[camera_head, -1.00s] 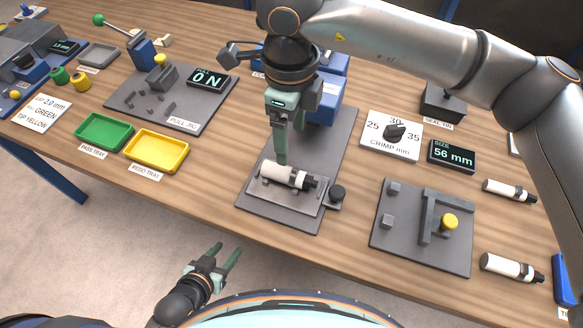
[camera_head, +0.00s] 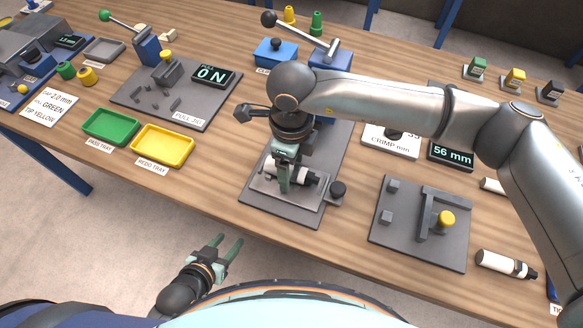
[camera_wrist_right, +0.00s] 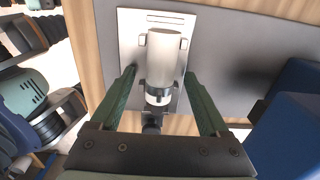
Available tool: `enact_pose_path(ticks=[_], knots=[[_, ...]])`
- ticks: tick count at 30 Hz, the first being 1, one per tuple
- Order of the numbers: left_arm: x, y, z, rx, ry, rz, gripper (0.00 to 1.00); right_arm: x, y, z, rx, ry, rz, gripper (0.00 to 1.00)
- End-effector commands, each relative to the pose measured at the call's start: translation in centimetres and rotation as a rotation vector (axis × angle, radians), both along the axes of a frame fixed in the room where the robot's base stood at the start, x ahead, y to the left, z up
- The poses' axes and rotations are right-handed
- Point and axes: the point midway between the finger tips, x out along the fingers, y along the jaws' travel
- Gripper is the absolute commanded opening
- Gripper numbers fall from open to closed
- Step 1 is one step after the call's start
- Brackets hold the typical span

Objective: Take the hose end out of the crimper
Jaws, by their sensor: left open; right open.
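The hose end (camera_head: 284,172), a white cylinder with a dark fitting at its right end, lies on the light plate of the crimper (camera_head: 262,192). It also shows in the right wrist view (camera_wrist_right: 163,62), between small upright blocks on the plate. My right gripper (camera_head: 290,186) is down at the hose end; its open fingers (camera_wrist_right: 160,95) stand on both sides of it, with a gap visible on each side. My left gripper (camera_head: 226,248) is open and empty, off the front edge of the table.
A fixture plate with a yellow knob (camera_head: 447,218) is to the right. Another hose piece (camera_head: 502,264) lies at the front right. Green (camera_head: 108,127) and yellow (camera_head: 162,146) trays are at the left.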

Motion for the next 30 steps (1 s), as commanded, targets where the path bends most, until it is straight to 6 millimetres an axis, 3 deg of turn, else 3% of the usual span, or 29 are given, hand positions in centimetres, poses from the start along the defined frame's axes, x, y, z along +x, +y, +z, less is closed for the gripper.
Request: enact_pose_path(ticks=[2,22,30], knots=[[-0.02,-0.01,-0.01,0.000,0.000,0.000,0.50,0.00,0.01,0.03,0.000,0.000,0.000,0.77],[-0.02,-0.01,-0.01,0.000,0.000,0.000,0.50,0.01,0.02,0.09,0.000,0.000,0.000,0.01],[-0.02,-0.01,-0.01,0.000,0.000,0.000,0.50,0.02,0.03,0.12,0.001,0.000,0.000,0.00]])
